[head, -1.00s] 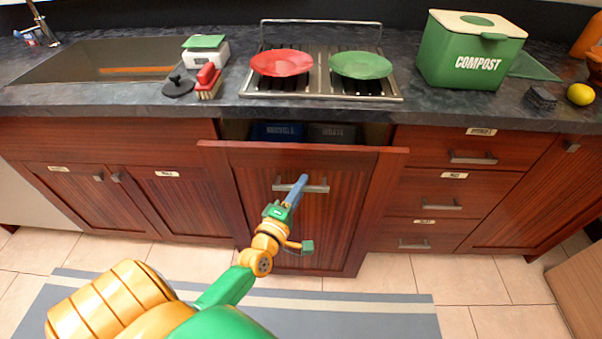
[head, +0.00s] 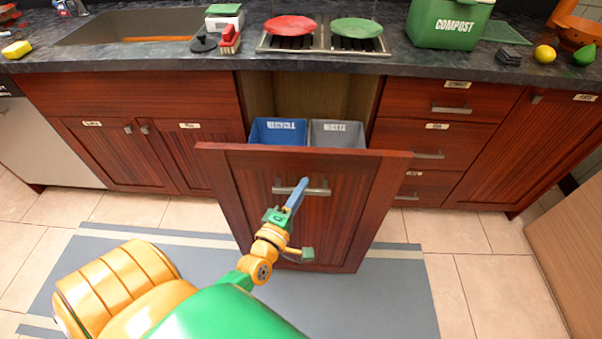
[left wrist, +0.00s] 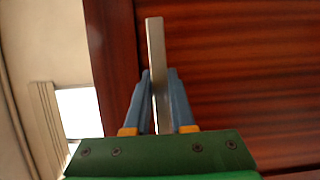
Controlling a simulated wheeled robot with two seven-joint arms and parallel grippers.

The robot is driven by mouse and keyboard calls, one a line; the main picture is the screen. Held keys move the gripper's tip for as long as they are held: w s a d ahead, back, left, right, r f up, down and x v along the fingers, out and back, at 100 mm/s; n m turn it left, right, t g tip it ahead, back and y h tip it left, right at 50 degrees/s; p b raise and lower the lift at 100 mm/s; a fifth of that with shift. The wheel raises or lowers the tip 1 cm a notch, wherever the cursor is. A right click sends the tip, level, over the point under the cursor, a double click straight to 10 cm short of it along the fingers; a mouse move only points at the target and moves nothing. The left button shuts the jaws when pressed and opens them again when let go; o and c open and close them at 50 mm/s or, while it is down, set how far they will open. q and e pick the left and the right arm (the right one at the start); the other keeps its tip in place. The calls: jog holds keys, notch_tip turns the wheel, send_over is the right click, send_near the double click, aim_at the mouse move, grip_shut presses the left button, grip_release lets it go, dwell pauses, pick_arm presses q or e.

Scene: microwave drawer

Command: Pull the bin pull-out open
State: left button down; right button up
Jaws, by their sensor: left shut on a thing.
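The bin pull-out (head: 318,215) is a dark red wooden front standing well out from the cabinet. Behind it show a blue bin (head: 278,131) marked RECYCLE and a grey bin (head: 338,133) with a white label. The bar handle (head: 316,191) runs across the upper front. My left gripper (head: 299,188) is shut on this handle near its middle. In the left wrist view the handle (left wrist: 156,50) passes between the two blue fingers (left wrist: 160,95). My right gripper is not in view.
The counter (head: 150,55) above holds a green compost box (head: 450,28), a red plate (head: 290,25) and a green plate (head: 356,28). Closed drawers (head: 430,138) are on the right, closed cabinet doors (head: 100,155) on the left. A grey mat (head: 395,290) covers the floor in front.

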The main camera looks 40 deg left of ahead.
pick_arm(q)
jog(key=shift+s, duration=0.1)
dwell(0.3)
jog(key=c, duration=0.8)
grip_release()
jog(key=shift+d, duration=0.1)
jog(key=shift+o, duration=0.2)
jog(key=s+d, duration=0.1)
jog(key=s, duration=0.6)
jog(key=shift+f, duration=0.1)
